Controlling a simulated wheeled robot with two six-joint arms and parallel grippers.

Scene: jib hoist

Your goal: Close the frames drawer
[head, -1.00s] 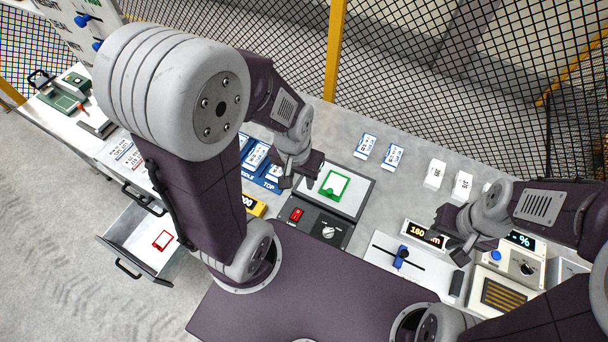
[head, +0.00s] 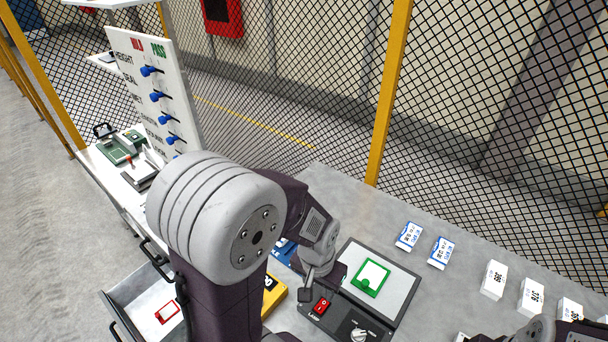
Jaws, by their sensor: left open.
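The open drawer (head: 126,290) sticks out from the bench front at the lower left of the head view. A red frame (head: 167,312) lies inside it. The drawer's front is cut by the picture's bottom edge, and my left arm hides part of its right side. A second dark handle (head: 152,250) shows on the bench front just above the drawer. My left gripper (head: 308,284) is open above the bench, beside the lamp panel and well to the right of the drawer. My right gripper is out of view; only a bit of that arm shows at the bottom right.
A green frame (head: 371,279) lies on the lamp panel (head: 400,270) with a red switch. White labelled blocks (head: 494,280) and blue-edged cards (head: 408,236) stand on the bench. An upright board (head: 150,90) with blue knobs stands at the back left. Open floor lies left.

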